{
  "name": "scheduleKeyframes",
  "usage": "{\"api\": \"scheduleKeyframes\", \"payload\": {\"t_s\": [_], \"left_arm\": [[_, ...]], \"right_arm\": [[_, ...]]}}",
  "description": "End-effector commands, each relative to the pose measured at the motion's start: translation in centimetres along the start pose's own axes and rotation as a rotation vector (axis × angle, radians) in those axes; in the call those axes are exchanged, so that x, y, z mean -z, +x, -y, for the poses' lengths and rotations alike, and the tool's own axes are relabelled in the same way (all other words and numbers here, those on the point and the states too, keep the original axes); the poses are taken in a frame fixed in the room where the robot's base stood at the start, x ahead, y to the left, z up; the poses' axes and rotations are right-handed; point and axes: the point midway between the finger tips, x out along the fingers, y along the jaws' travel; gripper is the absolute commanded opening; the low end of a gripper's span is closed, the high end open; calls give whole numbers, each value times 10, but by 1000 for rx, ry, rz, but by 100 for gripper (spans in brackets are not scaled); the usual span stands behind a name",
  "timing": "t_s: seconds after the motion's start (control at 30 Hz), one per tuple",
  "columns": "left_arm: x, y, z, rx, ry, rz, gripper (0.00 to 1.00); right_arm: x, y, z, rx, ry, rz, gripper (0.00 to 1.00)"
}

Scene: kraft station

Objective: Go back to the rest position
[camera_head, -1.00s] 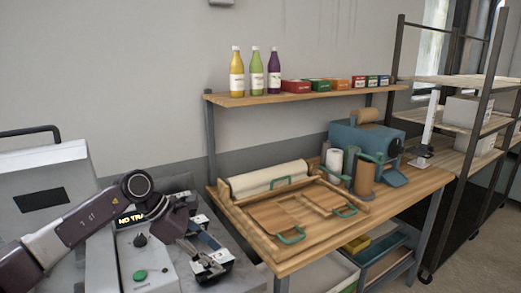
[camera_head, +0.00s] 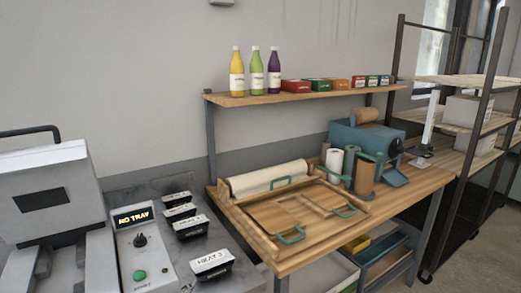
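Neither of my grippers shows in the head view, and no arm is in the picture. The grey machine (camera_head: 50,190) at the left has a control box (camera_head: 142,245) beside it. The box has a lit display reading "NO TRAY", a black knob and a green button. Several black blocks with white labels (camera_head: 190,228) stand on the grey bench top right of the box. One label at the front (camera_head: 212,264) appears to read "HEAT" with a number.
A wooden bench (camera_head: 400,200) at the centre holds a wooden board frame (camera_head: 290,218) with green handles, a paper roll (camera_head: 268,178) and a blue machine (camera_head: 362,140). Bottles (camera_head: 255,72) and small boxes stand on the shelf (camera_head: 300,96) above. A metal rack (camera_head: 470,120) stands at the right.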

Motion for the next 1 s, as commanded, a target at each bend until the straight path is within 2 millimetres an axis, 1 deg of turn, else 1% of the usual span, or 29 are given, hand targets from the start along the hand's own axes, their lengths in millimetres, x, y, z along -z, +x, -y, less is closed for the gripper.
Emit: {"api": "scheduleKeyframes", "payload": {"t_s": [0.03, 0.07, 0.1, 0.17, 0.2, 0.27, 0.3, 0.4, 0.5, 0.67, 0.87, 1.0], "left_arm": [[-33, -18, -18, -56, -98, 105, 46], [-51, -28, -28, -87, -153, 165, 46], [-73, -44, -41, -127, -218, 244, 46], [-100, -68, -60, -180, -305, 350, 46], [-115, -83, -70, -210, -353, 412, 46], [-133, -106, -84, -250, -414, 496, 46], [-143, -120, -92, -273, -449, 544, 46], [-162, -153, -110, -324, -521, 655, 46], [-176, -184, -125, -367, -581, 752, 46], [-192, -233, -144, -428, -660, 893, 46], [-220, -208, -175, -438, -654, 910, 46], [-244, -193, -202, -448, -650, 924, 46]], "right_arm": [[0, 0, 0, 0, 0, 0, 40], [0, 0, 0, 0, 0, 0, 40], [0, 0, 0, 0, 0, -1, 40], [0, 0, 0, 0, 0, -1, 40], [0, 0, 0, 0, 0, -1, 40], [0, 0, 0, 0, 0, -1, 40], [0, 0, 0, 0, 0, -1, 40], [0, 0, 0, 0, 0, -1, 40], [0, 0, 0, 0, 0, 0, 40], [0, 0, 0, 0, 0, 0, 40], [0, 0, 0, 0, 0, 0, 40], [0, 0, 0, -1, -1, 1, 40]]}}
